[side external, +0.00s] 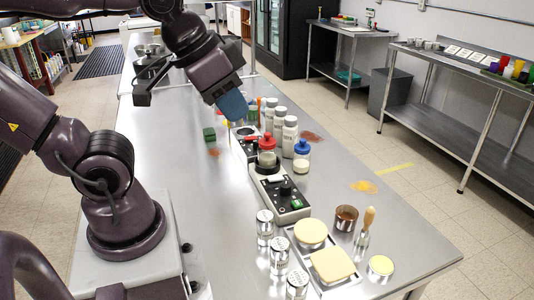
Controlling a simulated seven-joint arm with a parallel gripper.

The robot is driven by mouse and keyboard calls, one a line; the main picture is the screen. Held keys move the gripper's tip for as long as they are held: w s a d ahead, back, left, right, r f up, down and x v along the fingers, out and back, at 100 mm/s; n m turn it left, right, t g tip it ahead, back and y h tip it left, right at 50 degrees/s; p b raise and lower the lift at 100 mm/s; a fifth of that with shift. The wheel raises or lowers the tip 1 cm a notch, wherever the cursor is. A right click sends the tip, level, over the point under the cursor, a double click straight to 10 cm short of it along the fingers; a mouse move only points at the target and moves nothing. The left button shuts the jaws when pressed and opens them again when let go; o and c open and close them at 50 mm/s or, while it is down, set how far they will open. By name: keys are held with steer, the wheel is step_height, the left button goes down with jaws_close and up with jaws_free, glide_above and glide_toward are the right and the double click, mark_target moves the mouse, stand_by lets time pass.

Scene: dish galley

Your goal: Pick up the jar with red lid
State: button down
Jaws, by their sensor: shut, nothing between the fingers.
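The jar with red lid (267,157) stands upright among the items on the steel counter, right of centre in the side external view.
A jar with blue lid (301,158) and white labelled bottles (290,136) stand close to the right of the red-lidded jar. A green block (209,134) lies to the left. Metal shakers (265,226) and yellow-topped items (332,264) are nearer. The counter's left part (180,140) is clear.

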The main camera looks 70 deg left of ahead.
steer(key=shift+c, duration=1)
jaws_free()
